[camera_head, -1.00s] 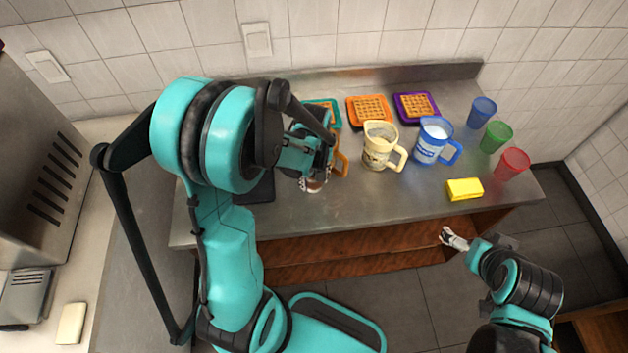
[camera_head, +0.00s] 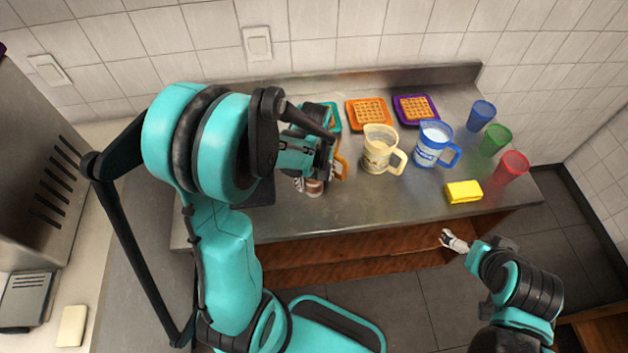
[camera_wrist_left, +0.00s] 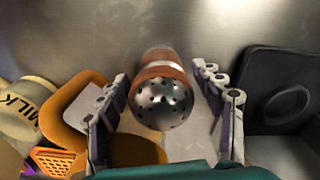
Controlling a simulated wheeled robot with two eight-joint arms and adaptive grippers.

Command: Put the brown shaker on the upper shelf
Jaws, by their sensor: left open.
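The brown shaker (camera_head: 314,187) stands on the steel counter, mostly hidden behind my left gripper in the head view. In the left wrist view the shaker (camera_wrist_left: 160,92) shows its perforated metal top and brown band, between the two fingers. My left gripper (camera_wrist_left: 166,108) is open around it, with a gap on both sides. The left gripper also shows in the head view (camera_head: 312,180). My right gripper (camera_head: 455,241) is low in front of the counter, away from the shaker; its finger opening is too small to tell. I cannot identify the upper shelf.
An orange mug (camera_head: 342,168) is close beside the left gripper. A cream milk jug (camera_head: 379,150), a blue jug (camera_head: 431,150) and a yellow sponge (camera_head: 464,191) stand to the right. A black item (camera_wrist_left: 290,90) lies on the other side. The counter's front middle is clear.

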